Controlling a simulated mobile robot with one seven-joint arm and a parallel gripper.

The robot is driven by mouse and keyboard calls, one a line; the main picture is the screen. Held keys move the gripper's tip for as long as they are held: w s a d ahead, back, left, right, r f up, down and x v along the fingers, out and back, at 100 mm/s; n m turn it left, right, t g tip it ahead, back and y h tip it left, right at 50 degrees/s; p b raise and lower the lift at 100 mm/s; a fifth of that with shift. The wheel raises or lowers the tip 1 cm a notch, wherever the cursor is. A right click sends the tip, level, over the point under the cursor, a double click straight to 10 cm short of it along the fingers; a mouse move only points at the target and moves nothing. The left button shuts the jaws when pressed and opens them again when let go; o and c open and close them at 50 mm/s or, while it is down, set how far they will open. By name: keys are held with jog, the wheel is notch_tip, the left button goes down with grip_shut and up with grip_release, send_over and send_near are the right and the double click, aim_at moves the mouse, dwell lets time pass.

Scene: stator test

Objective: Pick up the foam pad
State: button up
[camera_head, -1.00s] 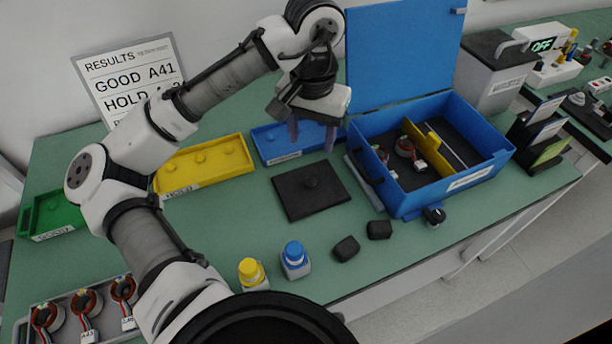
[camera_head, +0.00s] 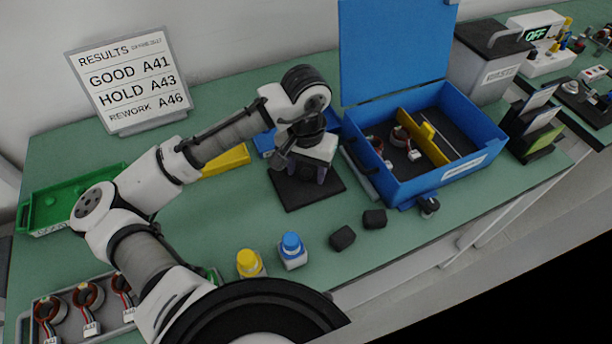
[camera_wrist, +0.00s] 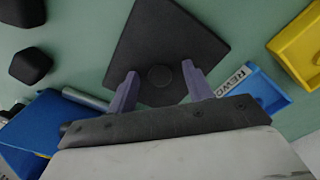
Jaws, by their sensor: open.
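The foam pad (camera_head: 304,197) looks like a flat black square with a small round knob on top. My gripper (camera_head: 308,177) is open and empty, pointing down over the pad. In the wrist view, my gripper's purple fingers (camera_wrist: 160,71) stand on either side of the knob. I cannot tell whether they touch the pad. My gripper hides the knob in the head view.
The open blue box (camera_head: 445,165) with a yellow divider stands to the right. Two black blocks (camera_head: 342,237) (camera_head: 374,219) and two capped bottles (camera_head: 292,252) (camera_head: 249,263) are at the front. A yellow tray (camera_head: 228,160) and a blue tray (camera_head: 264,143) lie behind my arm.

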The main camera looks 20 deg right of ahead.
jog(key=shift+c, duration=0.3)
jog(key=c, duration=1)
jog(key=shift+c, duration=0.2)
jog(key=shift+r, duration=0.2)
